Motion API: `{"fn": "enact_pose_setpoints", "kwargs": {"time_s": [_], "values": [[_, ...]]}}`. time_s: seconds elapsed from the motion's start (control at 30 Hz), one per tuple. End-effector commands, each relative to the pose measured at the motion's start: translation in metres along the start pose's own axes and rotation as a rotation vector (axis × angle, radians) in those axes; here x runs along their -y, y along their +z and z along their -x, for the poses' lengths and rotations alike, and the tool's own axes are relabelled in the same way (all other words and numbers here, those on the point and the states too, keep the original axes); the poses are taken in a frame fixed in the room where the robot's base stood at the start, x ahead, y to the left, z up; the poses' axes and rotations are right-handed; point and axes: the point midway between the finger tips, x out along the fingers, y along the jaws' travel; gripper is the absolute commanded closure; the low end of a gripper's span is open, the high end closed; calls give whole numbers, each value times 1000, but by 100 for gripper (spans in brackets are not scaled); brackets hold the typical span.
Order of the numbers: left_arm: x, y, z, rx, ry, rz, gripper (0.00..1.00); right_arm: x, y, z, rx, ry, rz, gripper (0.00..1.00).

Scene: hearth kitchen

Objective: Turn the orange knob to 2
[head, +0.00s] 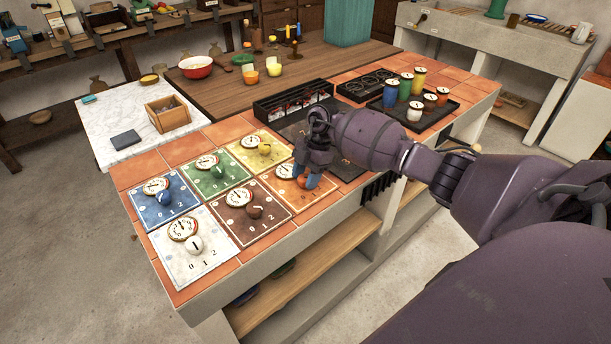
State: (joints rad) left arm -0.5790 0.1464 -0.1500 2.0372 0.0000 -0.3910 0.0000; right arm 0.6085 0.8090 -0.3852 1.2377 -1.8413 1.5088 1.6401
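The orange knob (302,181) sits on the orange panel (285,190), at the right end of the front row of panels. A small round dial (285,170) is beside it, and its reading is too small to tell. My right gripper (307,178) points down over the knob, with its fingertips around or right beside it. My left gripper is not in view.
Neighbouring panels carry a brown knob (254,211), white knob (195,244), yellow knob (265,148), green knob (217,171) and blue knob (163,198). A black tray (440,118) with several coloured canisters stands right of my gripper. A wooden box (168,114) stands farther left.

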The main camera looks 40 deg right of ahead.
Motion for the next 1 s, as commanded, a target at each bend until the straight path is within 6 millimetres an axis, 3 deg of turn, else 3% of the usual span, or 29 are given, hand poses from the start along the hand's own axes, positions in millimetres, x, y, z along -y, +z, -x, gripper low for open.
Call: {"fn": "enact_pose_setpoints", "kwargs": {"time_s": [0.03, 0.1, 0.47, 1.0], "values": [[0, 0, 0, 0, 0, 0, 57, 0, 0, 0, 0, 0, 0, 45], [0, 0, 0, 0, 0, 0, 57, 0, 0, 0, 0, 1, 0, 36], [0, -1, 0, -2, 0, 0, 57, 0, 0, 5, 1, 2, -1, 36], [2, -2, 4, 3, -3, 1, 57, 0, 0, 91, 2, 2, 0, 36]]}}
